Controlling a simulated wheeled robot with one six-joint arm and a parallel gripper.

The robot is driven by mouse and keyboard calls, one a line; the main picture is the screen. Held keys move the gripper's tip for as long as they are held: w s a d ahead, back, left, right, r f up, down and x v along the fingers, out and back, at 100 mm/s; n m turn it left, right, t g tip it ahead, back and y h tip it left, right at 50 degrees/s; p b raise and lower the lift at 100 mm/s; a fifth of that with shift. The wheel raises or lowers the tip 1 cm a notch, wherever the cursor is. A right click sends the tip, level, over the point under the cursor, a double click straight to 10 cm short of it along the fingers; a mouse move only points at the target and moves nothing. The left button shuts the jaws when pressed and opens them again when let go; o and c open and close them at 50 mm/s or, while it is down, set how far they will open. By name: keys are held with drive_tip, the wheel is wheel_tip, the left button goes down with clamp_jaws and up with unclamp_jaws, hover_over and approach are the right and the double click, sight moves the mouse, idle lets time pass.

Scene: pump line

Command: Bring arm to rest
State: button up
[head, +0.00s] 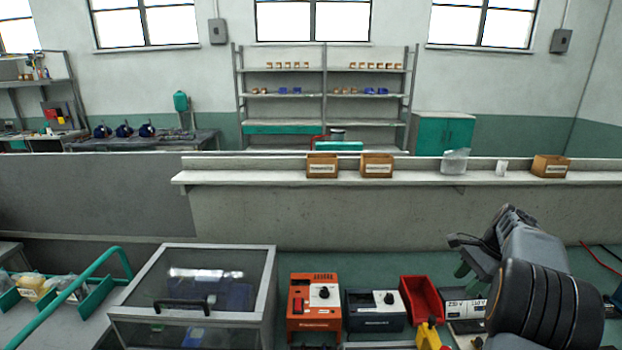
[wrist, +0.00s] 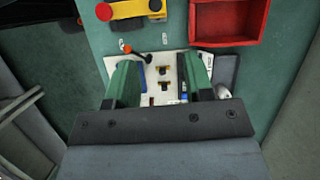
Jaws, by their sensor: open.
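My arm rises at the right of the head view, with my gripper (head: 463,254) at its far end, partly hidden behind the arm's own links. In the wrist view my gripper (wrist: 161,82) points down with its two green fingers apart. The gap between the fingers is empty. Below them lies a white panel (wrist: 171,60) with small brass and black parts on it. I cannot tell how high the fingers are above it.
A red bin (head: 421,299) stands near the arm, beside a dark-fronted unit (head: 375,312) and an orange unit (head: 314,302). A yellow part with a red button (wrist: 134,10) lies near the panel. A clear-lidded case (head: 196,285) is at left. A shelf (head: 230,178) crosses behind.

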drive_tip(key=s+a+n+t+h, duration=0.1)
drive_tip(key=s+a+n, duration=0.4)
drive_tip(key=a, duration=0.4)
drive_tip(key=s+a+r+n+t+h, duration=0.1)
drive_tip(key=s+a+n+h, duration=0.1)
drive_tip(key=s+a+n, duration=0.3)
drive_tip(key=s+a+n+t+h, duration=0.1)
drive_tip(key=s+a+n, duration=0.5)
drive_tip(key=a, duration=0.7)
drive_tip(key=shift+r+n+t, duration=0.3)
drive_tip(key=shift+n, duration=0.7)
drive_tip(key=shift+a, duration=0.25)
drive_tip(key=shift+c, duration=0.5)
